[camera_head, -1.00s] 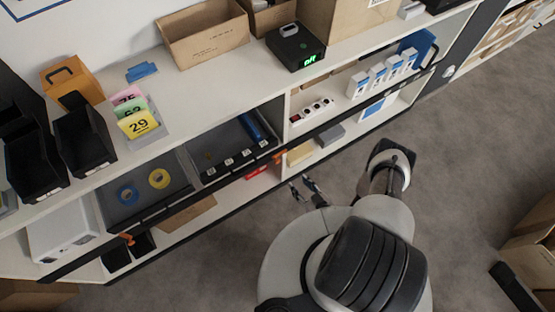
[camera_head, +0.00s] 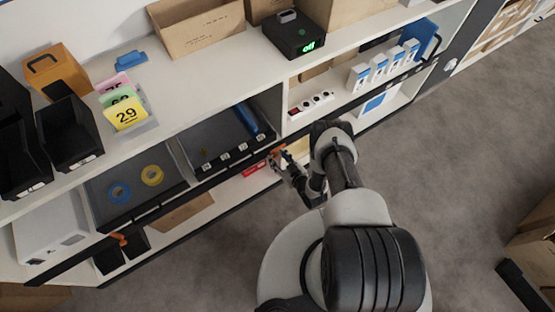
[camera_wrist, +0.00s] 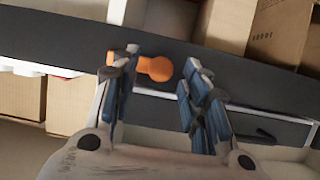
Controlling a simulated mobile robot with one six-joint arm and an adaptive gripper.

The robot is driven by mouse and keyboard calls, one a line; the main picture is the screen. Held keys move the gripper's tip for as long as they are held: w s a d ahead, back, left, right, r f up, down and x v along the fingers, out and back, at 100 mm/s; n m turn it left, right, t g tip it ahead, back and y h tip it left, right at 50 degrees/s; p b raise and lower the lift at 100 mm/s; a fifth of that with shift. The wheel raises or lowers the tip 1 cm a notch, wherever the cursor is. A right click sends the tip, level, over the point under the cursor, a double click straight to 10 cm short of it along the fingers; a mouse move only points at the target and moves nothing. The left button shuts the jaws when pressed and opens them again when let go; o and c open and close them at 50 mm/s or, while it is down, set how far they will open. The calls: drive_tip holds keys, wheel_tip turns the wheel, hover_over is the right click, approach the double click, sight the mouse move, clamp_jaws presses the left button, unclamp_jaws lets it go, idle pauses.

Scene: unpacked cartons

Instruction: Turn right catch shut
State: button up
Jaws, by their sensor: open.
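The right catch (camera_wrist: 155,68) is orange and sits on the dark front rail, with its rounded end toward the right in the wrist view. In the head view, a bit of its orange (camera_head: 276,154) shows at the right end of the drawer front, partly hidden by my gripper. My gripper (camera_wrist: 158,82) is open, its blue-padded fingers on either side of the catch in the picture. I cannot tell whether a finger touches it. The left catch (camera_head: 119,239), also orange, is at the drawer's other end.
The drawer (camera_head: 136,210) holds blue and yellow tape rolls and a blue item. Above it, the shelf top carries black bins (camera_head: 68,138), number cards (camera_head: 126,116) and an open carton (camera_head: 196,28). A red item (camera_head: 254,168) lies on the lower shelf.

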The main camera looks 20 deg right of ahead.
drive_tip(key=shift+w+a+f, duration=0.15)
drive_tip(key=shift+w+f, duration=0.05)
drive_tip(key=shift+w, duration=0.35)
drive_tip(key=shift+c, duration=0.6)
clamp_jaws()
